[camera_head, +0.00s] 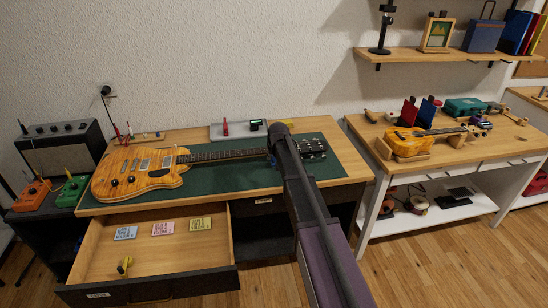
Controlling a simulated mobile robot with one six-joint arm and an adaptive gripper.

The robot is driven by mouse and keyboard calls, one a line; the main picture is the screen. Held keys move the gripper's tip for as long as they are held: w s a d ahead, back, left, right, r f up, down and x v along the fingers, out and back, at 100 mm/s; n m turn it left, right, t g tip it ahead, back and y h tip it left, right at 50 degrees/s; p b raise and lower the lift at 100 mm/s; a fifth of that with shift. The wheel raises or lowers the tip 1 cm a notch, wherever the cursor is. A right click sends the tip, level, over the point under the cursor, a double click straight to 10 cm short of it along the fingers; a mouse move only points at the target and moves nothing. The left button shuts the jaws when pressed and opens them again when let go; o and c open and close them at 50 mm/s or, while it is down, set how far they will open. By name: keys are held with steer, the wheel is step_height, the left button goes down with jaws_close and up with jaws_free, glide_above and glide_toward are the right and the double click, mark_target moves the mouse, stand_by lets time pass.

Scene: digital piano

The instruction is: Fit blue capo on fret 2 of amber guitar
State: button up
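The amber guitar (140,168) lies flat on a green mat on the wooden bench, body at left, neck pointing right. Its dark neck (225,155) runs to the headstock (312,147), which shows just right of my arm. My arm crosses the view from the bottom right and covers the neck's right end near the nut, with fret 2 likely behind it. My gripper (272,157) is at the arm's far end, over that part of the neck. Its fingers are dark and mostly hidden. I cannot make out a blue capo; whether the gripper holds anything does not show.
An open drawer (150,284) below the guitar holds string packs (162,228) and a small yellow item (124,265). A tray (238,131) with a red item stands behind the neck. An amplifier (62,150) and pedals are at left. A smaller yellow instrument (412,145) rests on the right-hand table.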

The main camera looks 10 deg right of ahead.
steer(key=shift+o, duration=1.1)
steer(key=shift+r, duration=0.1)
steer(key=shift+p+v, duration=2.25)
steer(key=shift+v, duration=0.2)
steer(key=shift+f, duration=0.25)
steer(key=b+x, duration=0.4)
steer(key=shift+w+f+b, duration=0.15)
steer(key=shift+f+b, duration=0.15)
steer(key=shift+f, duration=0.1)
steer(key=s, duration=0.9)
steer(key=shift+s, duration=0.2)
